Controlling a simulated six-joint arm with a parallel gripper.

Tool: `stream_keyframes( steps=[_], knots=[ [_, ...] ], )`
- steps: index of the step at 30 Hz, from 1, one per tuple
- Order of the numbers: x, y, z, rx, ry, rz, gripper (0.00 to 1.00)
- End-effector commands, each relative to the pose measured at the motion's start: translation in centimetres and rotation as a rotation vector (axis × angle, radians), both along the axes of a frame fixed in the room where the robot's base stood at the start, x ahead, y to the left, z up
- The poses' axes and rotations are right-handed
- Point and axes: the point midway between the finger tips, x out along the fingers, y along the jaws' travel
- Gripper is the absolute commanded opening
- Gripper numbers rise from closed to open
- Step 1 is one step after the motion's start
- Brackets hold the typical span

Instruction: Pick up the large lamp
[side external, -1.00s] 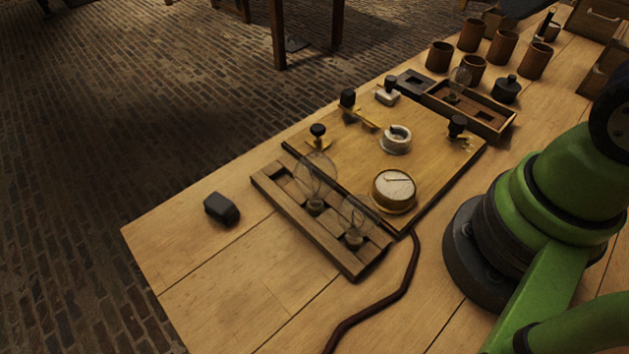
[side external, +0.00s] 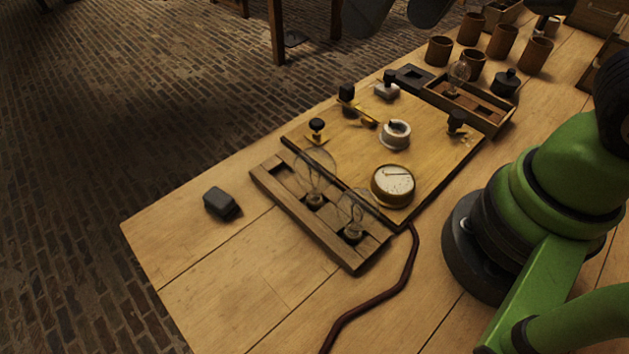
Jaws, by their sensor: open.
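The large lamp (side external: 316,172) is a clear glass bulb standing upright in the wooden lamp rack (side external: 277,192) at the near left end of the instrument board. A smaller clear lamp (side external: 355,210) stands beside it in the same rack, to the right and nearer the camera. Another small clear bulb (side external: 461,71) stands in a wooden box at the far end of the board. My gripper (side external: 397,22) shows only partly at the top edge, as two dark fingers spread apart. It is open and empty, high up and well away from the large lamp.
The wooden board (side external: 350,150) carries a round dial gauge (side external: 393,185), a white coil and black knobs. A dark block (side external: 221,204) lies left of the rack. A dark red cable (side external: 380,303) runs along the front. Several brown cups (side external: 503,41) stand at the back right.

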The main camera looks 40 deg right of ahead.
Motion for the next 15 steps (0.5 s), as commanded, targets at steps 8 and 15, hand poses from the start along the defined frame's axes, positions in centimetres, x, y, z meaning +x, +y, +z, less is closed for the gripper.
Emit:
stream_keyframes(
  steps=[8, 15],
  knots=[
    [2.8, 5.7, -6.8, -0.147, 0.154, 0.217, 0.93],
    [3.0, 7.2, -9.7, -0.190, 0.186, 0.275, 0.93]
  ],
)
